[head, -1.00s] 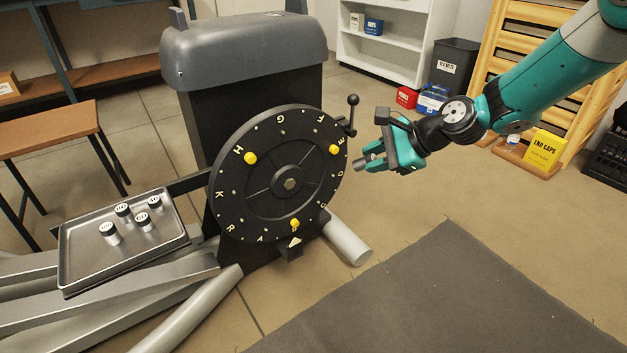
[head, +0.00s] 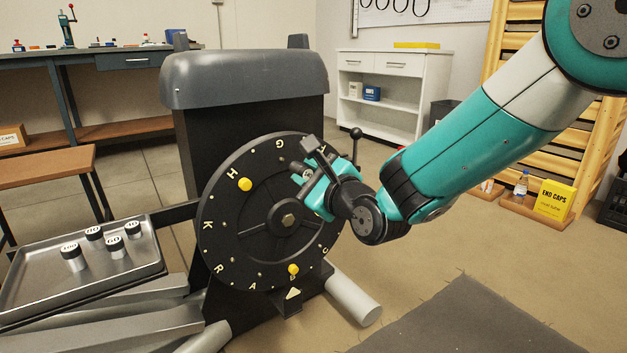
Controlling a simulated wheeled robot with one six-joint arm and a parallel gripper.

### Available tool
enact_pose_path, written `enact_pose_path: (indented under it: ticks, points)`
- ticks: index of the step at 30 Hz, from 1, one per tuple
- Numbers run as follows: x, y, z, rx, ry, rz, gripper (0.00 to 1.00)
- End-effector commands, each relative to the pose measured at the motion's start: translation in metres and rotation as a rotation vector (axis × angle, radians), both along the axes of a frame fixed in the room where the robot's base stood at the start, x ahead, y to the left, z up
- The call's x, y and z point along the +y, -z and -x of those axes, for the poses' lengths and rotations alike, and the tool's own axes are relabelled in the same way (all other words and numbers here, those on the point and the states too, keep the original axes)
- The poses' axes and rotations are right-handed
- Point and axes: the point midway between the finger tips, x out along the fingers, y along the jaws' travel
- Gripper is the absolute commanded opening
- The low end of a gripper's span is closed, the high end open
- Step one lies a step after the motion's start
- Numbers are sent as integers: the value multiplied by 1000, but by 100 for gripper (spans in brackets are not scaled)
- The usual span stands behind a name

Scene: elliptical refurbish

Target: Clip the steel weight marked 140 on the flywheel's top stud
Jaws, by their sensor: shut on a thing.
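The black flywheel (head: 236,238) stands upright on the machine, with letters around its rim. Yellow knobs show at its upper left (head: 245,184) and at its bottom (head: 293,269). The upper right knob is hidden behind my gripper. My gripper (head: 299,174) is in front of the flywheel's upper right face, its fingers pointing left toward the wheel. It is shut on a small grey piece, mostly hidden; no marking is readable, and I cannot tell whether it touches the wheel. Several labelled weights, such as one marked 100 (head: 73,260), stand on the tray; I see no 140 there.
The metal tray (head: 30,290) lies left of the flywheel. A crank handle with a black ball (head: 356,134) rises just behind my gripper. A grey tube (head: 352,296) sticks out at the lower right. The floor to the right is open, with a dark mat (head: 450,325).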

Motion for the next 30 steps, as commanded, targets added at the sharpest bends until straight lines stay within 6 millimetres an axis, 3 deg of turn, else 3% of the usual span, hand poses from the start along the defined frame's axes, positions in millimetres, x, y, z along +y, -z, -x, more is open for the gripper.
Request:
enact_pose_path:
  ticks: [15,30]
  points:
    - [21,0,-32,0,1,0,0]
    - [23,0,-35,0,1,0,0]
